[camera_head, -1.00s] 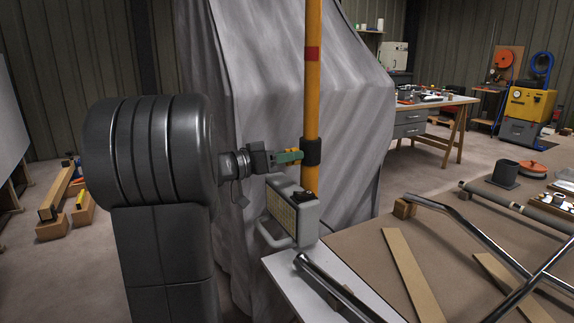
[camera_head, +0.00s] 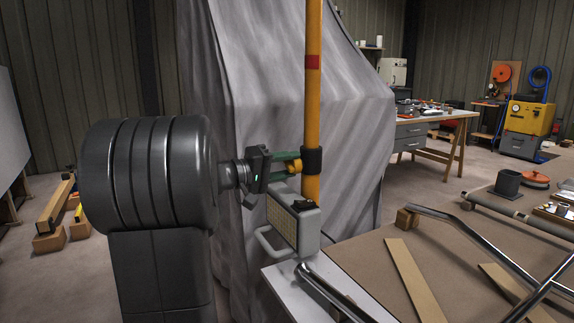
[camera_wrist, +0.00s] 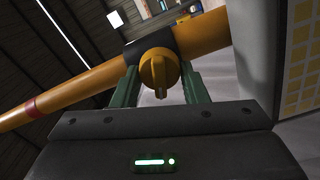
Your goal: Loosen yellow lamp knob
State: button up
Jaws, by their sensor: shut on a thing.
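The yellow knob (camera_wrist: 159,70) sits on the black clamp collar around the yellow pole (camera_head: 312,100). In the wrist view it lies between the two green fingers of my gripper (camera_wrist: 160,88). In the head view my gripper (camera_head: 292,166) reaches the knob from the left, its fingers shut on it. The black collar (camera_head: 312,160) is wrapped around the pole. The work lamp (camera_head: 308,228), a grey-framed panel with a yellow grid face, hangs on the pole just below the collar. It also shows at the right of the wrist view (camera_wrist: 300,70).
A grey draped sheet (camera_head: 255,90) hangs close behind the pole. A brown-topped table (camera_head: 365,260) with metal tubes (camera_head: 470,240) and wood strips stands at the lower right, close below the lamp. A workbench (camera_head: 440,115) is farther back. Open floor lies between.

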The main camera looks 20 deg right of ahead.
jog(key=n+p, duration=0.2)
jog(key=n, duration=0.3)
jog(key=shift+n, duration=0.3)
jog(key=shift+f+n+p, duration=0.2)
jog(key=shift+n+p, duration=1.3)
jog(key=shift+n, duration=0.5)
jog(key=o, duration=0.9)
jog(key=shift+o, duration=0.2)
jog(key=s+a+p, duration=0.1)
jog(key=a, duration=1.2)
jog(key=shift+a, duration=0.4)
